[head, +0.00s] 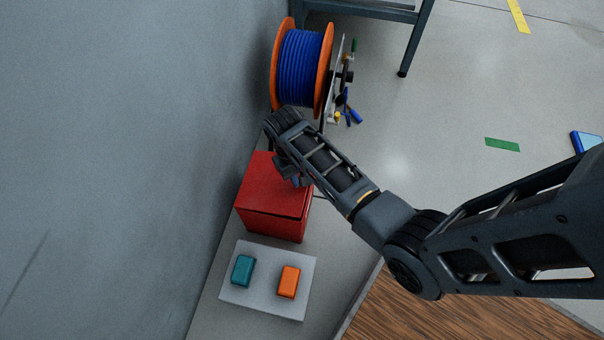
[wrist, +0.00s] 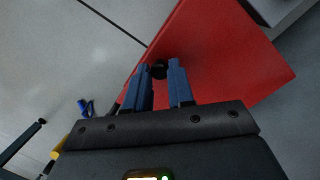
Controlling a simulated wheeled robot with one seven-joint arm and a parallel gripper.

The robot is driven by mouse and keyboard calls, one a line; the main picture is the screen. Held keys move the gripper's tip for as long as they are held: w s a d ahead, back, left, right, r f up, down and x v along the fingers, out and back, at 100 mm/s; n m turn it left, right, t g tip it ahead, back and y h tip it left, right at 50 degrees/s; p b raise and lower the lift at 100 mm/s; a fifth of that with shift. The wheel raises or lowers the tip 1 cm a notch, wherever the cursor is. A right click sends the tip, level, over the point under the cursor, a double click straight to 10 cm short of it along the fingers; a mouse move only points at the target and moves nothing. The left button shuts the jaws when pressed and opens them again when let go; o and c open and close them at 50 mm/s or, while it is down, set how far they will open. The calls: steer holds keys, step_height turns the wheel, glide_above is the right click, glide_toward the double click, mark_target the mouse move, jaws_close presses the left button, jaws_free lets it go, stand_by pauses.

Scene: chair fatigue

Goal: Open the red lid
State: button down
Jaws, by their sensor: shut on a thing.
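The red box (head: 270,225) stands against the wall in the head view. Its red lid (head: 262,180) covers the top, with a thin dark line between lid and box along the front. In the wrist view the red lid (wrist: 225,50) fills the upper right, and a small black knob (wrist: 159,71) shows near its edge. My gripper (wrist: 160,75) is shut on the knob, one blue finger on each side. In the head view my gripper (head: 297,178) is over the lid's right side, partly hidden by my wrist.
A blue cable spool (head: 301,67) with orange flanges stands behind the box, with small tools beside it. A pale plate (head: 262,298) in front holds a teal block (head: 243,270) and an orange block (head: 289,281). The grey wall (head: 110,150) is close on the left.

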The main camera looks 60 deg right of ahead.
steer(key=w+a+r+p, duration=0.3)
steer(key=w+r, duration=0.2)
steer(key=w, duration=0.2)
steer(key=w+a+r+p, duration=0.3)
steer(key=w+r+p, duration=0.1)
steer(key=w, duration=0.3)
steer(key=shift+w+a+r+p, duration=0.25)
steer(key=shift+a+r+p, duration=0.05)
steer(key=shift+r, duration=0.3)
steer(key=c, duration=1)
jaws_free()
steer(key=shift+r, duration=0.1)
steer(key=shift+d, duration=0.1)
steer(key=r+p, duration=0.1)
steer(key=r, duration=0.2)
steer(key=w+r+p, duration=0.1)
steer(key=r, duration=0.2)
steer(key=r+p, duration=0.1)
steer(key=r, duration=0.1)
steer(key=shift+w+a+r, duration=0.25)
steer(key=shift+w+r, duration=0.15)
